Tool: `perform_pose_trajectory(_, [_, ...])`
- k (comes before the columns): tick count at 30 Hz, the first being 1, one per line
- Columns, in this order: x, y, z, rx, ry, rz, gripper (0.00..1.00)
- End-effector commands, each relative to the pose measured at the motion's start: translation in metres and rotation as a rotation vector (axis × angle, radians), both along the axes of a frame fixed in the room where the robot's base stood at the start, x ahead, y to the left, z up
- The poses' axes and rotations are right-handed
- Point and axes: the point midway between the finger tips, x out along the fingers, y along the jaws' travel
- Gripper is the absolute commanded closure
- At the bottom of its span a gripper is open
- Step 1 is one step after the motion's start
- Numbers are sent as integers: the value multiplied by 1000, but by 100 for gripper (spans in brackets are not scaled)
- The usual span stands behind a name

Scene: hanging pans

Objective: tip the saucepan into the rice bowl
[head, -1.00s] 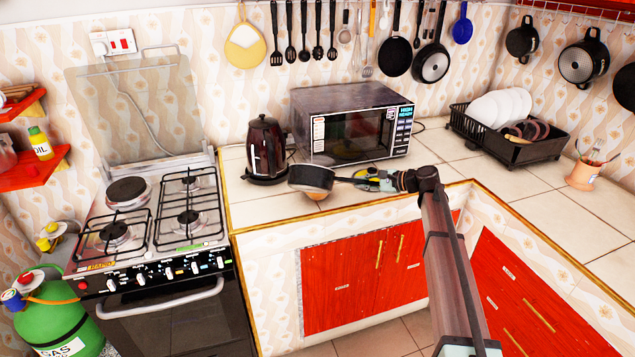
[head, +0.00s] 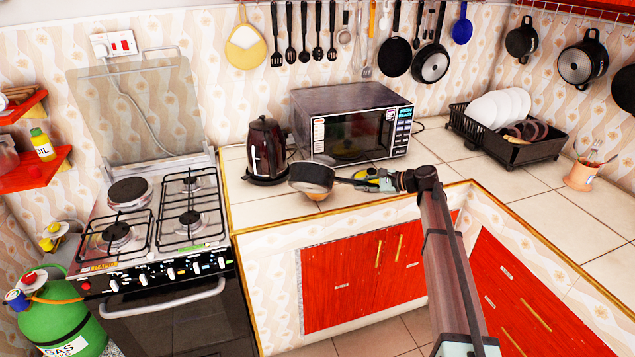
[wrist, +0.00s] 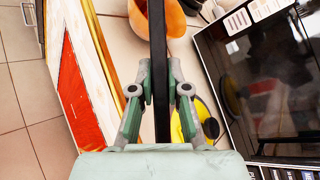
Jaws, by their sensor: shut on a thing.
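The dark saucepan (head: 311,178) is held above the counter in front of the kettle. My gripper (head: 372,180) is shut on its black handle, which runs up the middle of the wrist view (wrist: 160,60) between the two fingers (wrist: 160,92). An orange bowl (head: 318,195), which I take for the rice bowl, shows just under the saucepan, mostly hidden by it. The bowl also shows in the wrist view (wrist: 178,20), behind the handle. I cannot see the contents of either, or whether they touch.
A kettle (head: 266,150) stands close behind the saucepan. A microwave (head: 352,122) is behind my gripper. A yellow item (wrist: 191,122) lies on the counter beneath it. The stove (head: 155,225) is to the left. Bare counter (head: 258,208) shows left of the bowl.

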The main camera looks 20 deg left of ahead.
Motion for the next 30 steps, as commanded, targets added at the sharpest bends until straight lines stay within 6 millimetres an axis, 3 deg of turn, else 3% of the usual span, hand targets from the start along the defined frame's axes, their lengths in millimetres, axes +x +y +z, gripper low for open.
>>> perform_pose_trajectory(30, [-1,0,-6,-22,121,2,100])
